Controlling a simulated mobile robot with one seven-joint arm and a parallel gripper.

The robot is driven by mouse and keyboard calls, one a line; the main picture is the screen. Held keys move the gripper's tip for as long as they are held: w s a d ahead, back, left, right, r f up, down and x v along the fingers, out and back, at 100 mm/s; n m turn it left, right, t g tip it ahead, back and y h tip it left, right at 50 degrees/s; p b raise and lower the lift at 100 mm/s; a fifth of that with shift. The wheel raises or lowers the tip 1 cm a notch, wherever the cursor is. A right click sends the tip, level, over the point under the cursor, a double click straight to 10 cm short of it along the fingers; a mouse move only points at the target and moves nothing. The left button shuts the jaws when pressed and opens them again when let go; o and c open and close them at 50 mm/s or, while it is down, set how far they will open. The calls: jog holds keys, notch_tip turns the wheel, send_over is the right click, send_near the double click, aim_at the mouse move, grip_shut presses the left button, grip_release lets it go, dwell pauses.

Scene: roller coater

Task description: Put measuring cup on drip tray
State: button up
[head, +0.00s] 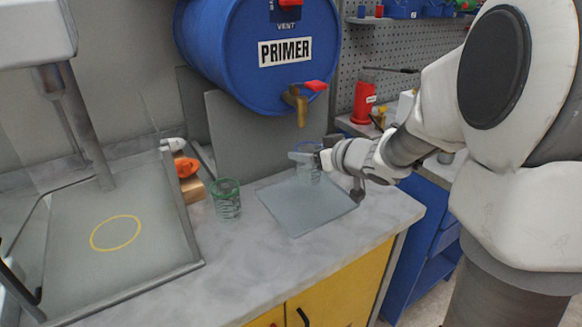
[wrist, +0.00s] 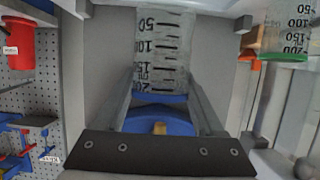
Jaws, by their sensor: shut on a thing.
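A clear measuring cup with dark scale marks (wrist: 160,50) is between my gripper's fingers; it also shows in the head view (head: 308,171). My gripper (head: 318,158) is shut on it, reaching in from the right. The cup is over the back part of the flat grey drip tray (head: 300,213), below the drum's tap. I cannot tell whether its base touches the tray.
The blue PRIMER drum (head: 258,60) with its brass tap (head: 298,97) hangs over the tray's back. A glass-sided platform with a yellow circle (head: 116,233) is at left. An orange-handled tool (head: 186,167) lies behind the green cup. The front counter (head: 235,270) is clear.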

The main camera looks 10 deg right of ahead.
aim_at(301, 168)
jog(key=shift+w+a+f+b, duration=0.35)
jog(key=shift+w+a+f, duration=0.45)
jog(key=shift+w+f, duration=0.1)
jog(key=shift+f+b, duration=1.1)
jog(key=shift+f, duration=0.7)
jog(key=shift+f, duration=0.1)
jog(key=o, duration=1.3)
